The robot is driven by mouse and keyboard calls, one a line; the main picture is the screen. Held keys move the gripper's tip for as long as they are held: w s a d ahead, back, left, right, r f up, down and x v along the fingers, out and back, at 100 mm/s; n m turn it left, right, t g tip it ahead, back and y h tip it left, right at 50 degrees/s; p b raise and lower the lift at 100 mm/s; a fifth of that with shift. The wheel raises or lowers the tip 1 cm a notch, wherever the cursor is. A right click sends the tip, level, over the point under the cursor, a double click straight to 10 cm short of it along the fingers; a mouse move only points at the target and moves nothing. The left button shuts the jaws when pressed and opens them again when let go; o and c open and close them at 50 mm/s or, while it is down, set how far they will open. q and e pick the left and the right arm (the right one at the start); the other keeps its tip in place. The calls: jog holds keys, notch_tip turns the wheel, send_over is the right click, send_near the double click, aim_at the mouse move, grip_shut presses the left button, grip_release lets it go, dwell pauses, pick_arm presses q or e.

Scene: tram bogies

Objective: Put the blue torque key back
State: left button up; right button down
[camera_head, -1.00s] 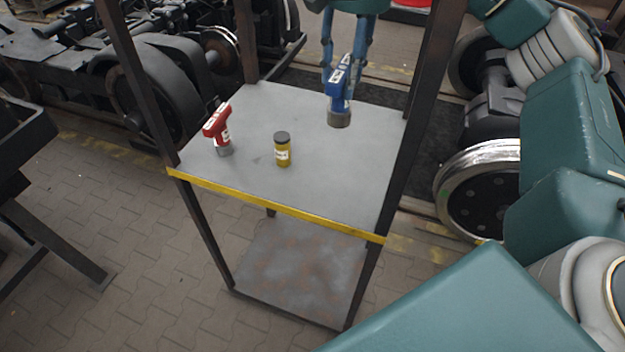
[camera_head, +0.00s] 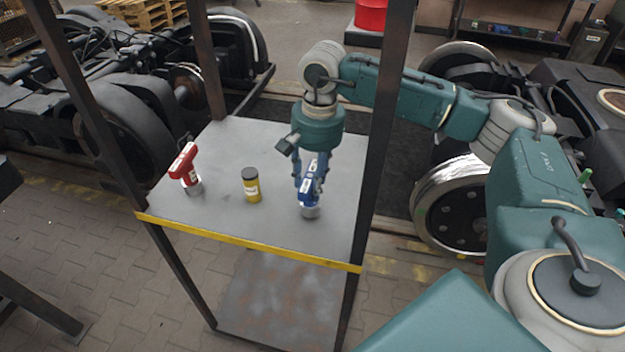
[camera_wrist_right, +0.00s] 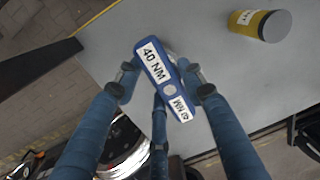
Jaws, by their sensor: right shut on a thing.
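The blue torque key (camera_head: 309,196) is upright at the right part of the grey shelf top (camera_head: 226,151). My right gripper (camera_head: 310,183) comes down from above and is shut on it. In the right wrist view the blue key (camera_wrist_right: 160,68) shows "40 NM" labels and sits between the fingers of my right gripper (camera_wrist_right: 165,82). Its round grey base is at or just above the shelf surface; I cannot tell whether it touches. My left gripper is not in view.
A red torque key (camera_head: 184,168) stands at the left of the shelf. A yellow canister with a dark lid (camera_head: 251,186) stands in the middle, also seen in the right wrist view (camera_wrist_right: 260,24). Dark posts (camera_head: 375,130) frame the shelf, with a yellow front edge (camera_head: 250,243).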

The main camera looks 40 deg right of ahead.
jog(key=shift+f, duration=0.5)
jog(key=c, duration=1.1)
grip_release()
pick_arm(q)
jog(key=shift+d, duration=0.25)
pick_arm(e)
jog(key=shift+r, duration=0.6)
jog(key=r+b, duration=0.1)
jog(key=r, duration=0.5)
jog(key=r+b, duration=0.1)
jog(key=r, duration=0.2)
jog(key=shift+s+d+r+b, duration=0.2)
jog(key=shift+s+r+b, duration=0.05)
jog(key=shift+r+b, duration=0.05)
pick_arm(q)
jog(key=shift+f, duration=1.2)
pick_arm(e)
jog(key=shift+s+r, duration=0.1)
jog(key=shift+r, duration=0.6)
